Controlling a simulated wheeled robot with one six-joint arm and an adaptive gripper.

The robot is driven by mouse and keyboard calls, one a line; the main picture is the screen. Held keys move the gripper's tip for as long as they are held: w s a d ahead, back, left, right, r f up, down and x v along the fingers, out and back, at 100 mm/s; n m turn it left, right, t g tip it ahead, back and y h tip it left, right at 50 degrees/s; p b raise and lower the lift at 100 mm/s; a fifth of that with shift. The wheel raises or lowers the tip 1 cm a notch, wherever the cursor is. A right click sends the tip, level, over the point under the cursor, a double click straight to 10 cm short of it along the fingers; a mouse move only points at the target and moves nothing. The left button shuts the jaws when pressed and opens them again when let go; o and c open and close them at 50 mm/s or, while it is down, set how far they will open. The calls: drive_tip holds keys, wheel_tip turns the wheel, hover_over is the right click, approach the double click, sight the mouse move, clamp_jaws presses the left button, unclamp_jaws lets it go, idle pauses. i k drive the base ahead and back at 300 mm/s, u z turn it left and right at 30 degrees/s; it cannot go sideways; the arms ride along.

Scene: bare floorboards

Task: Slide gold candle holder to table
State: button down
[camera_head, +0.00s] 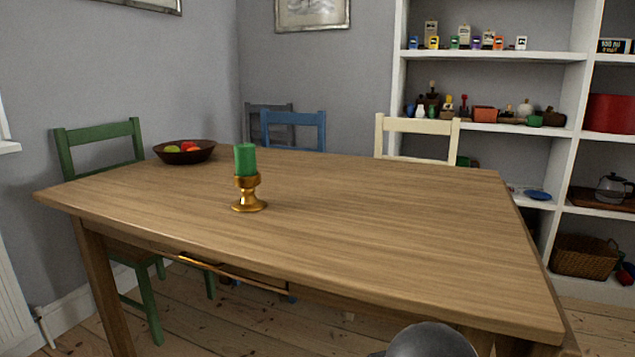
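The gold candle holder (249,194) stands upright on the wooden table (400,210), left of the middle and set back from the near edge. A green candle (245,159) sits in its top. My gripper cannot be made out in this view. Only a dark grey rounded part, likely of my own arm, shows at the bottom edge, right of centre and well apart from the holder. Nothing touches the holder except the tabletop and the candle.
A dark bowl of fruit (184,153) stands at the table's back left. Green (98,133), blue (293,119) and cream (417,126) chairs stand around the table. White shelves (487,57) are behind, at right. The tabletop's middle and right are clear.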

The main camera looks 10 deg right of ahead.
sight(249, 204)
drive_tip(key=z, duration=1.15)
drive_tip(key=k, duration=1)
drive_tip(key=u, duration=1.15)
drive_tip(key=i, duration=0.5)
